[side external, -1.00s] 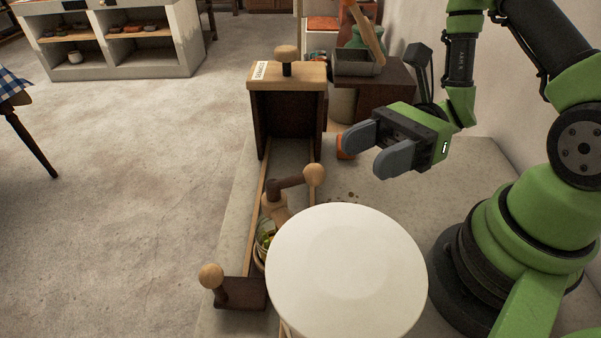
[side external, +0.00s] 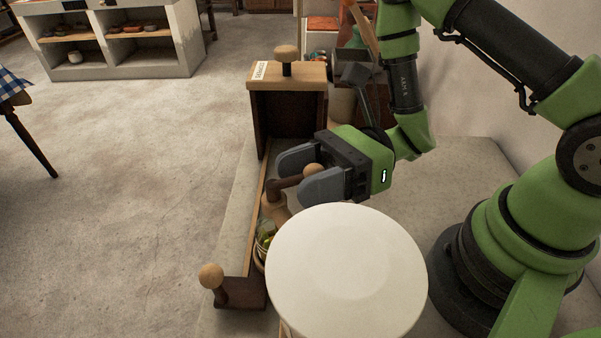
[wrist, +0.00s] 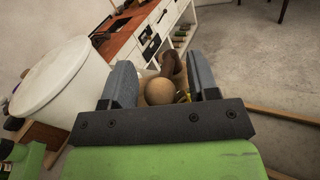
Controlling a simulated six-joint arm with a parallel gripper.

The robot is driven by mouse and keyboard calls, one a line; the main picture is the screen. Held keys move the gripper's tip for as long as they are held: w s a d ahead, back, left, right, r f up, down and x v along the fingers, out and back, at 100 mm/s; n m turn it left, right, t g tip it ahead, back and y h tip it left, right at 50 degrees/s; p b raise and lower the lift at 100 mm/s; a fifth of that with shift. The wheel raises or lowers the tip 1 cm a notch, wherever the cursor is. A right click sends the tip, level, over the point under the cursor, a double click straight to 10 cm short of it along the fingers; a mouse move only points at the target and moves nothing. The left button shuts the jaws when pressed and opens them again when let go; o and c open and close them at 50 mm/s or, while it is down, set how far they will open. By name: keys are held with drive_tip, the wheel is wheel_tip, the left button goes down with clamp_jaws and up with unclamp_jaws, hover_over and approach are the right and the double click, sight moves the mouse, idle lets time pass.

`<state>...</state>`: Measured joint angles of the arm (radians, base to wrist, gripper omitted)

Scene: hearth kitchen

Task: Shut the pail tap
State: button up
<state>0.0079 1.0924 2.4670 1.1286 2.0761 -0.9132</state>
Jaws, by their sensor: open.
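The pail (side external: 345,275) is a large white round vessel with a pale top, at the lower middle of the side view; it also shows at the left of the wrist view (wrist: 55,80). Its tap (side external: 272,205) is wooden, with a dark lever (side external: 286,183) ending in a pale wooden ball knob (side external: 312,170). My gripper (side external: 309,172) is open, its two grey fingers on either side of the knob. In the wrist view the knob (wrist: 159,91) lies between the fingers (wrist: 166,85). I cannot tell whether either finger touches it.
A wooden drawer-like frame (side external: 288,75) with a knob on top stands behind the tap. A dark block with a ball knob (side external: 211,276) is at the front left. A small container with greenish contents (side external: 265,238) sits below the tap. Bare counter lies right of the gripper (side external: 460,170).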

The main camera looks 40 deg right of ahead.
drive_tip(key=shift+w+a, duration=0.1)
drive_tip(key=shift+a, duration=0.15)
drive_tip(key=shift+c, duration=0.4)
drive_tip(key=c, duration=0.8)
drive_tip(key=shift+s+a+m+t+h, duration=0.25)
drive_tip(key=shift+m+t, duration=0.25)
drive_tip(key=shift+t, duration=0.3)
drive_tip(key=o, duration=0.9)
drive_tip(key=shift+d, duration=0.1)
drive_tip(key=shift+w+d, duration=0.1)
drive_tip(key=shift+w, duration=0.05)
